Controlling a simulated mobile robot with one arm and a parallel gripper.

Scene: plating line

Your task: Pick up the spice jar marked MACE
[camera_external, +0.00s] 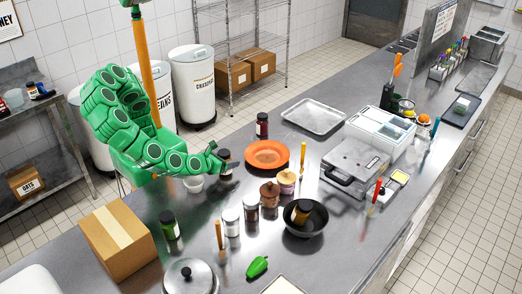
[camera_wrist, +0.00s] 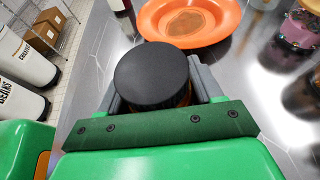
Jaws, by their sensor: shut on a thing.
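My gripper (camera_external: 221,167) is shut on a black-lidded jar (camera_external: 224,156), just left of the orange plate in the external view. In the wrist view the jar's round black lid (camera_wrist: 152,72) sits between the grey fingers, with a little amber body showing below it. Its label cannot be read, so I cannot tell whether it says MACE. I also cannot tell whether its base touches the counter. Other dark-lidded jars include a dark red one (camera_external: 262,125) behind, a green one (camera_external: 169,225) in front, and an amber one (camera_external: 302,212) in the black pan.
The orange plate (camera_external: 250,160) lies right of the held jar. A cardboard box (camera_external: 117,240) stands left.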

